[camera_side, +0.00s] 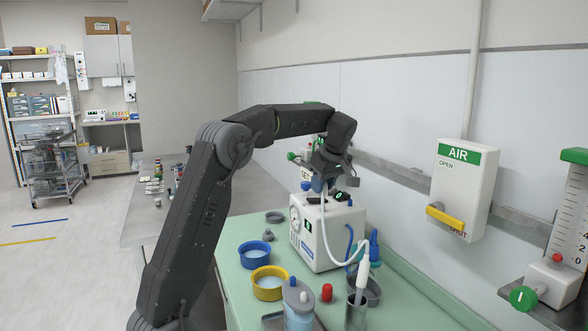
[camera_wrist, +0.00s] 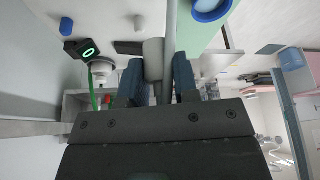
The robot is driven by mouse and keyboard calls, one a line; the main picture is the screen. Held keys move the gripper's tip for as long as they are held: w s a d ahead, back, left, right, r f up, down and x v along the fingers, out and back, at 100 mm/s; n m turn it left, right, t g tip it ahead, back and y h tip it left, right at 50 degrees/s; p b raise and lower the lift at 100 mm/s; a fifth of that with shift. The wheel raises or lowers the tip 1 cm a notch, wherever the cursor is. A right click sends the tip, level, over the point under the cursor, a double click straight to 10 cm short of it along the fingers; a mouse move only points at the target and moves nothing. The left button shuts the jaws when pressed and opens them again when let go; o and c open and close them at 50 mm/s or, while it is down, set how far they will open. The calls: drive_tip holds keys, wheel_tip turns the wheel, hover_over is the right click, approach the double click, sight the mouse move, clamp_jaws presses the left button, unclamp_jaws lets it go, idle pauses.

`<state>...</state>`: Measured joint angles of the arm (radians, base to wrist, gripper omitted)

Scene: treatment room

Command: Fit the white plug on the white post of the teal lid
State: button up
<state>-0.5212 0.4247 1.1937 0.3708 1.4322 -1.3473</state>
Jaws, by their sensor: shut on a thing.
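My gripper (camera_side: 322,182) is up above the white box-shaped machine, with its fingers pointing down. In the wrist view, its blue finger pads (camera_wrist: 158,80) are shut on a pale cylinder (camera_wrist: 153,58), grey in the shade, which looks like the white plug. In the side view, the plug is too small and covered to make out. A jar at the front has a grey-blue lid (camera_side: 292,297), which looks like the teal lid. A short white post (camera_side: 304,297) and a blue knob (camera_side: 294,282) stand on it. My gripper is well above and behind this jar, apart from it.
The white machine (camera_side: 323,240) stands on the green counter. A blue bowl (camera_side: 254,258), a yellow bowl (camera_side: 268,291) and a red cylinder (camera_side: 326,292) are in front. A steel cup (camera_side: 356,315) holds a white probe on a cable. The AIR box (camera_side: 463,195) is on the wall.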

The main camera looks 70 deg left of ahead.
drive_tip(key=w+d+f, duration=0.1)
drive_tip(key=w+d, duration=0.1)
drive_tip(key=d, duration=0.1)
drive_tip(key=w+d+f, duration=0.2)
drive_tip(key=d, duration=0.1)
drive_tip(key=w+d+f, duration=0.2)
drive_tip(key=d, duration=0.2)
drive_tip(key=shift+w+d+f, duration=0.1)
drive_tip(key=shift+w, duration=0.05)
drive_tip(key=shift+f, duration=1.9)
drive_tip(key=shift+f, duration=1.5)
idle(0.4)
drive_tip(key=o, duration=1)
drive_tip(key=shift+r, duration=3.5)
